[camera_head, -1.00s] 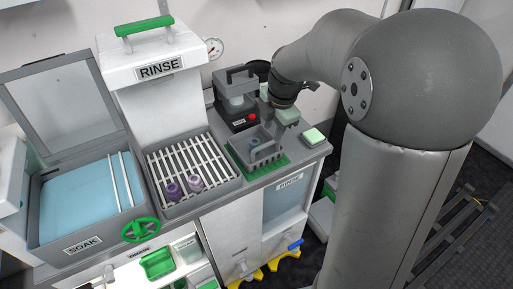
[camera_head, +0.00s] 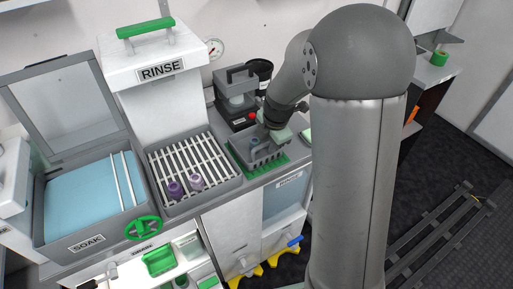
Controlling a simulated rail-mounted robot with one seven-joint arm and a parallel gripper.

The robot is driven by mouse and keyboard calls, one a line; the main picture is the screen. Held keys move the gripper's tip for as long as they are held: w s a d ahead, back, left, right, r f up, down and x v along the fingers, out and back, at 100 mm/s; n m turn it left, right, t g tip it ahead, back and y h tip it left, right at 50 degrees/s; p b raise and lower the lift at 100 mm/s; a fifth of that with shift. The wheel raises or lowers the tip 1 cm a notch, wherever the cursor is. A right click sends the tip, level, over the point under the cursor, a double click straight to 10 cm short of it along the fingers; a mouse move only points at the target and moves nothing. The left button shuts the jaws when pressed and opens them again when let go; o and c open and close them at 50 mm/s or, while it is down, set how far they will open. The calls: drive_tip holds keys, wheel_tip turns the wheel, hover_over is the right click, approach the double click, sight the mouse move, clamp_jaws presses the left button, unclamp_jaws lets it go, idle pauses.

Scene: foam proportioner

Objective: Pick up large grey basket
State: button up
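The large grey basket (camera_head: 262,157) stands on a green mat (camera_head: 240,163) on the counter, right of the slatted rinse rack. A small bluish item (camera_head: 255,141) shows at the basket. My gripper (camera_head: 272,138) points down at the basket's back right, over or at its handle. The basket's handle is partly hidden by it. The fingers are too small and covered to show whether they are open or shut, or whether they touch the handle.
A slatted rack (camera_head: 190,165) holds two purple items (camera_head: 176,188). A soak tank (camera_head: 85,200) with a raised lid is at the left. A grey machine with a red button (camera_head: 236,95) stands behind the basket. My arm covers the counter's right end.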

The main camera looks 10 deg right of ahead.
clamp_jaws()
